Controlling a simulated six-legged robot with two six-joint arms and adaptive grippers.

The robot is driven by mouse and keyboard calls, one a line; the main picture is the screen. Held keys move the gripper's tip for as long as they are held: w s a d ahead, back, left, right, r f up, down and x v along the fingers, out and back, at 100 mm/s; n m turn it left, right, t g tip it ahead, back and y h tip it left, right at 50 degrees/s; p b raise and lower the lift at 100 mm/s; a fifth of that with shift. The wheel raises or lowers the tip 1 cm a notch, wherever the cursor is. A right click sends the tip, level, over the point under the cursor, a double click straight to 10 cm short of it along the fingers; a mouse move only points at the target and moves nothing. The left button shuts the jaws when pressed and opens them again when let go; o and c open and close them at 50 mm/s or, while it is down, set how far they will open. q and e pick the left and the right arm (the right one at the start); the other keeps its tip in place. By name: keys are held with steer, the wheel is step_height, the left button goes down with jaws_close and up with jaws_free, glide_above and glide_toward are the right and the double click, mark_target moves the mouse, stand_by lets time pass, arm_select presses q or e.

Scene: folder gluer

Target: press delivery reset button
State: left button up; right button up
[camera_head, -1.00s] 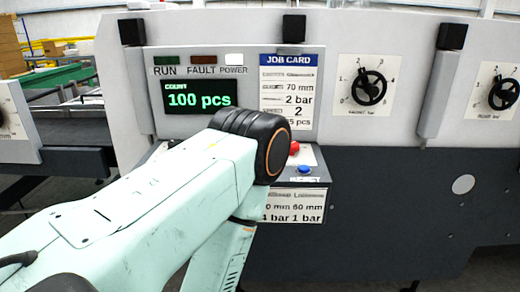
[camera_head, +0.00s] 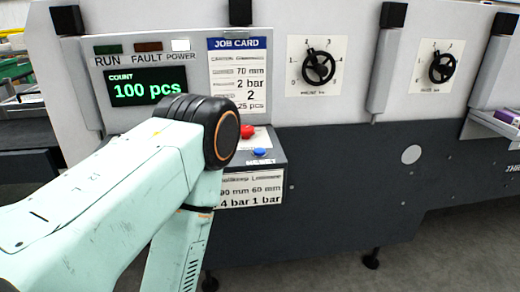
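A small control box with a sloped top stands out from the machine front, under the job card. A red button (camera_head: 247,131) and a blue button (camera_head: 260,152) sit on its top. I cannot read which one is the delivery reset. My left arm comes in from the left, and its black-capped joint is just left of the buttons in the picture, hiding the left part of the box. The arm bends down there, and its gripper is out of the picture. My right gripper is not in view.
The display (camera_head: 148,87) reads 100 pcs, with RUN, FAULT and a lit POWER lamp (camera_head: 180,45) above. The job card (camera_head: 237,75) hangs beside it. Two black handwheels (camera_head: 318,67) are on the right, and a tray with purple boxes (camera_head: 508,117) at the far right. Floor is clear below right.

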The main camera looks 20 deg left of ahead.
arm_select(q)
jaws_close()
stand_by(0.4)
stand_by(1.2)
